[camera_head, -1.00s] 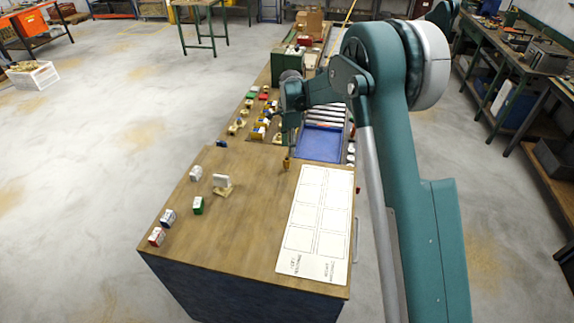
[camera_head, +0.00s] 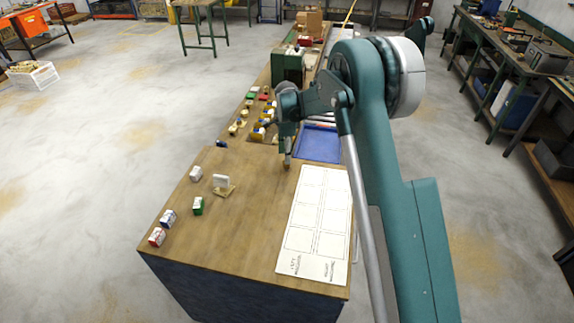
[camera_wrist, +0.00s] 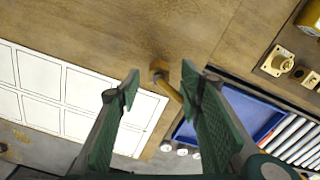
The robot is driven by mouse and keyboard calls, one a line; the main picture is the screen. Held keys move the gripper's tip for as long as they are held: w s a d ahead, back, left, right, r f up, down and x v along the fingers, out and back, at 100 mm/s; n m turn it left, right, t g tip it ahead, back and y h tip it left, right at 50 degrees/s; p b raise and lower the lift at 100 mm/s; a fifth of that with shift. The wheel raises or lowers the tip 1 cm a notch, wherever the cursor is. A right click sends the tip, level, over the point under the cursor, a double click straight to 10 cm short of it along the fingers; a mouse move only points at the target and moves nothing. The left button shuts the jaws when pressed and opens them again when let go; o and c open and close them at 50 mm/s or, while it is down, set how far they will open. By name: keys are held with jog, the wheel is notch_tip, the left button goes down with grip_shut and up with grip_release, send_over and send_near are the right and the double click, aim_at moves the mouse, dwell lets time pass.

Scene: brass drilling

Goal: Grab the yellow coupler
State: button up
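A small yellow-brown, brass-like piece, which looks like the yellow coupler (camera_wrist: 160,68), is on the wooden bench top in the wrist view. A thin rod-like part of it runs toward the lower right, partly behind a finger. My gripper (camera_wrist: 161,78) is open, with one fingertip on each side of the piece and a visible gap between them. In the head view my gripper (camera_head: 287,162) points down at the bench, beside the top of the white sheet. The coupler is hidden there.
A white sheet with printed boxes (camera_head: 318,225) lies beside the gripper, and a blue tray (camera_head: 318,144) is behind it. Several small coloured blocks, a white one (camera_head: 195,173) and a green one (camera_head: 198,206) among them, stand left. Brass parts (camera_wrist: 277,62) lie right in the wrist view.

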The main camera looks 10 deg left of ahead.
jog(key=shift+f, duration=0.2)
jog(key=shift+f+p, duration=0.4)
jog(key=shift+f, duration=2.15)
jog(key=c, duration=1)
